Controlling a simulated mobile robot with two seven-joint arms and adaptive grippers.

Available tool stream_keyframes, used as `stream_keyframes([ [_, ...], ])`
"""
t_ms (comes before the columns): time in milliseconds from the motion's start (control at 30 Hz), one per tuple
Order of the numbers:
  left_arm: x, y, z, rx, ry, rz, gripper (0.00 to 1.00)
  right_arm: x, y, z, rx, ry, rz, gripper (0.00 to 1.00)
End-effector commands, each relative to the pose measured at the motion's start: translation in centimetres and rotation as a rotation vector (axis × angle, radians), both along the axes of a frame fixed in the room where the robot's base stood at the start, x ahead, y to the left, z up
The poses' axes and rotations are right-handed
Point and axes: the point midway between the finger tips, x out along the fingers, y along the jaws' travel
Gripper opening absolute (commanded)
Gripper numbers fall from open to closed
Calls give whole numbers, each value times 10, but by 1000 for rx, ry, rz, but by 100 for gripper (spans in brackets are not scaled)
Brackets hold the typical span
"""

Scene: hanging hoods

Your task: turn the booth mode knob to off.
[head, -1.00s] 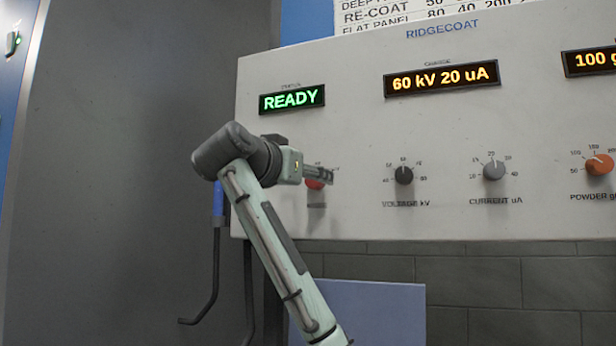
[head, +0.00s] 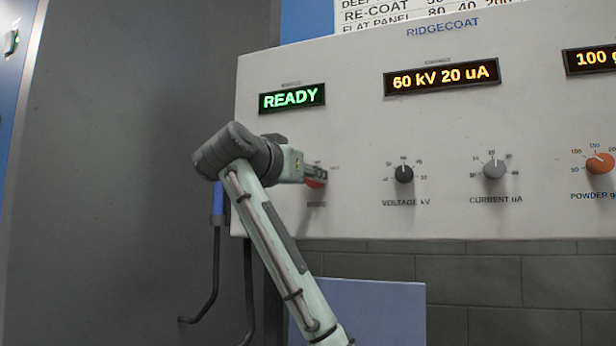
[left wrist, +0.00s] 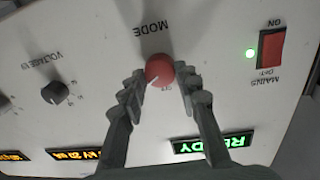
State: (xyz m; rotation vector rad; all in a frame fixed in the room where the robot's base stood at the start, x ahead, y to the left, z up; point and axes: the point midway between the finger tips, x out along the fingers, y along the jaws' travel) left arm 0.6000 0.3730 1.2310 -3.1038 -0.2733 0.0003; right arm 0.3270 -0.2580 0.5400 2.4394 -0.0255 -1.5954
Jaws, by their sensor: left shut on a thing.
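In the head view the knob (head: 316,184) is partly hidden behind my fingers. My left gripper (left wrist: 161,77) has one finger on each side of the knob and is shut on it; it also shows at the panel in the head view (head: 315,173). The status display (head: 292,98) reads READY in green.
The black voltage knob (head: 404,174), grey current knob (head: 494,168) and orange powder knob (head: 600,163) stand in a row to the right. A red mains switch (left wrist: 271,49) with a lit green lamp (left wrist: 250,53) is near the mode knob. A dark hose hangs below my left arm.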

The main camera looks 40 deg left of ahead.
Motion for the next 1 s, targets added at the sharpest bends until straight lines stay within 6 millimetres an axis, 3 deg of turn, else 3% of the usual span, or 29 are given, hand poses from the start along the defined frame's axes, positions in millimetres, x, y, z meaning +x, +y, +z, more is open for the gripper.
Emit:
stream_keyframes([
  [300, 0, 0, 0, -199, -47, -1, 3, -23, -17, -3, -32, 104, -41, 40],
  [1000, 0, 0, 0, -800, -193, -1, 3, -4, -14, -53, -4, 123, -28, 40],
])
